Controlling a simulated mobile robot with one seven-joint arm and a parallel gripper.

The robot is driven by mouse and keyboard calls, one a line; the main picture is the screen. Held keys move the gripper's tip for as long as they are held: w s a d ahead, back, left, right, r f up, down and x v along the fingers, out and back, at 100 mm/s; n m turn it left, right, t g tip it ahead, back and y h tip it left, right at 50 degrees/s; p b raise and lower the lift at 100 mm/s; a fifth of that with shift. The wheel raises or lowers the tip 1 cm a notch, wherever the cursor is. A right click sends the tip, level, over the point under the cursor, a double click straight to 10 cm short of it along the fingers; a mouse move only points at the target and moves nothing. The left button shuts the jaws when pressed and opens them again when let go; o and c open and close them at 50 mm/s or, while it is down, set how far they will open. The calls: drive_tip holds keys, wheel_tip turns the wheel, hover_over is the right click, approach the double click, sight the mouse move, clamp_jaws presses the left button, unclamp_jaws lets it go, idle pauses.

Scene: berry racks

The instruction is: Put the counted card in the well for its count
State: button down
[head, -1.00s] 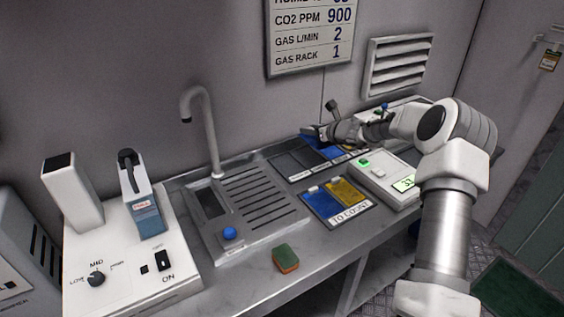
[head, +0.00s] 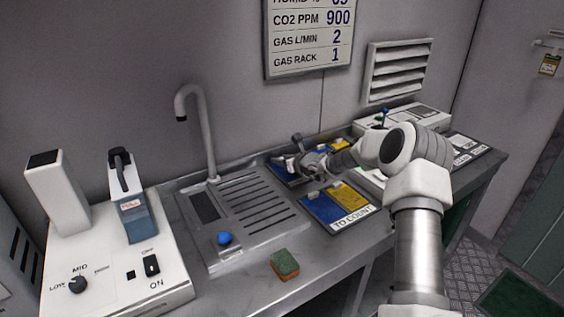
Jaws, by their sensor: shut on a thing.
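My gripper (head: 305,166) is over the back tray of wells, between the tap and my forearm. It is shut on a blue card (head: 283,172), which shows low over the tray's left part. Whether the card touches the tray cannot be told. Farther right in that tray, blue (head: 317,146) and yellow (head: 338,144) patches show. In front lies the TO COUNT tray (head: 352,221) with a blue card (head: 325,208) and a yellow card (head: 349,197). My arm hides most of the white counter behind it, and its display.
The sink's drainer (head: 262,205) and tap (head: 200,130) stand left of the trays. A green and orange sponge (head: 285,265) lies on the front bench. A white machine (head: 115,265) with a dial stands at left. A white box (head: 415,118) is behind my arm.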

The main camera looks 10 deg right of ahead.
drive_tip(key=shift+r, duration=0.1)
drive_tip(key=c, duration=0.5)
unclamp_jaws()
drive_tip(key=shift+r, duration=0.15)
drive_tip(key=p+v, duration=0.1)
drive_tip(key=v, duration=1.1)
drive_tip(key=shift+d+f, duration=0.1)
drive_tip(key=shift+f, duration=0.1)
